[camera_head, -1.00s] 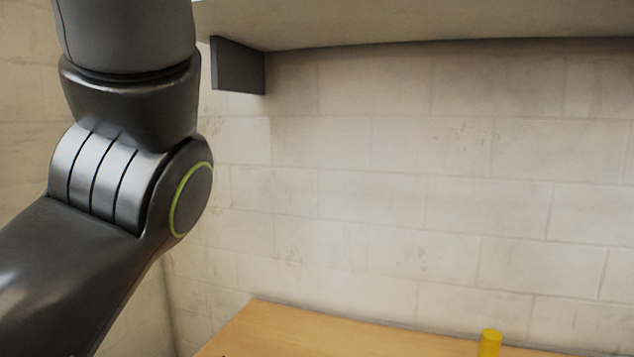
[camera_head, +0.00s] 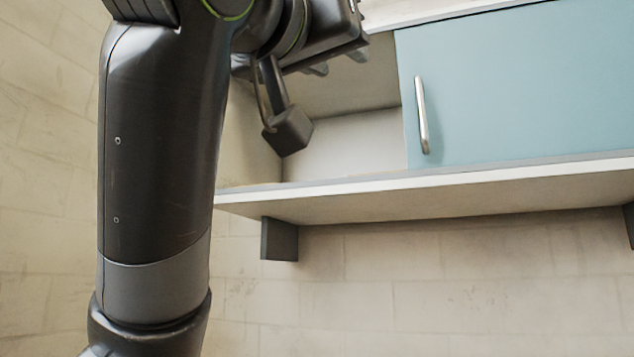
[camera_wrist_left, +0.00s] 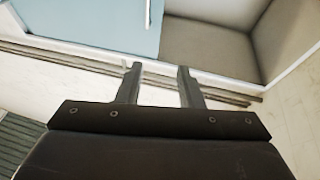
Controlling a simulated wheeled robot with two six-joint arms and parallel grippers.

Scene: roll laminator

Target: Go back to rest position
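My left arm rises along the left side of the head view. Its left gripper (camera_head: 339,62) is at the top, in front of the open left part of a wall cabinet, partly cut off by the frame edge. In the left wrist view the two fingers (camera_wrist_left: 160,70) stand apart with nothing between them. My right gripper is in neither view.
The wall cabinet (camera_head: 420,192) has a blue door (camera_head: 520,85) with a metal handle (camera_head: 422,115). Its visible left compartment (camera_head: 350,148) looks empty. Dark brackets (camera_head: 279,239) sit under it. The block wall (camera_head: 450,285) below is bare.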

